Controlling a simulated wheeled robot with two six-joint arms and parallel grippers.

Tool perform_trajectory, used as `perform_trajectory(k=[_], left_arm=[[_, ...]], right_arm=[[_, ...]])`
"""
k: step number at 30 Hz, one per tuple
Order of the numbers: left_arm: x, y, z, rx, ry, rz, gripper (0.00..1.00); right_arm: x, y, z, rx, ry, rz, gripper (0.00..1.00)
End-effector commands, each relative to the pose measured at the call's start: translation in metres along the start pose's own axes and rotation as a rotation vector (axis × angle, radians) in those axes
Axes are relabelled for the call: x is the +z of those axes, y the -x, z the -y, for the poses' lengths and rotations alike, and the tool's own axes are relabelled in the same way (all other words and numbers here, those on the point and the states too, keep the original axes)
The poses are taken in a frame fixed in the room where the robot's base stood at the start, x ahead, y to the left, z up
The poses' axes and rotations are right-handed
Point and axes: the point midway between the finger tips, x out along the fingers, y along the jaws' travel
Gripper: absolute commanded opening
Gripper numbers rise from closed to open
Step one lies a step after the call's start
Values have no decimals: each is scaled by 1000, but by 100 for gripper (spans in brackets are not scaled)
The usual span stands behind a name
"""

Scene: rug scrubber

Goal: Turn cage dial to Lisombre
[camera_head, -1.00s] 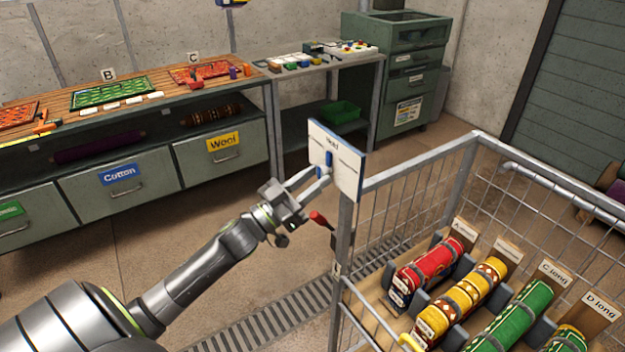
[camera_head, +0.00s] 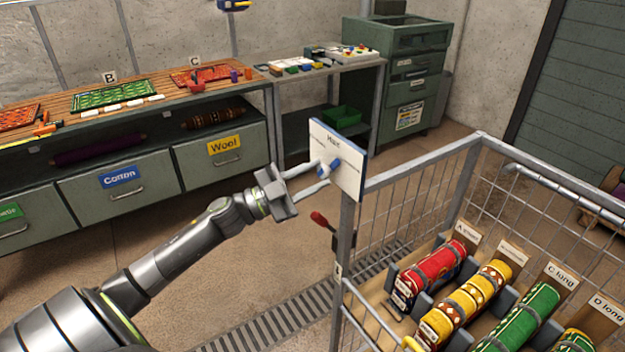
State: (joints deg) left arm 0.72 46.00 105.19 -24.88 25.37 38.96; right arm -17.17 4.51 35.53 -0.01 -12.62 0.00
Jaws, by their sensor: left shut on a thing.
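The cage dial is a white panel (camera_head: 347,149) with a blue edge, fixed on the corner post of the wire cage (camera_head: 424,163). A blue knob (camera_head: 330,168) sits at its middle, tilted off the vertical. The printed words on the panel are too small to read surely. My left gripper (camera_head: 326,176) comes in from the left, and its two fingers are closed on the blue knob from either side. The fingers hide part of the knob. My right gripper does not show.
A red-handled lever (camera_head: 319,218) sticks out from the cage post below the panel. Inside the cage lie red, yellow and green rolled rugs (camera_head: 470,300). A workbench with drawers (camera_head: 122,187) stands along the back left. The floor between is clear.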

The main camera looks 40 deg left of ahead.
Motion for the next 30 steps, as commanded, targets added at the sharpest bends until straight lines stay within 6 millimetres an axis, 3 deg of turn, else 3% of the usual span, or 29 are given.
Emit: perform_trajectory(k=[12, 29, 30], left_arm=[[0, 0, 2, 79, -190, 0, 8], [0, 0, 2, 92, -221, 0, 8], [0, 0, 2, 92, -221, 0, 32]], right_arm=[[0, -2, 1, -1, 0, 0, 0], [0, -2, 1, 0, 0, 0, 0], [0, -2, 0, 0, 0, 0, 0]])
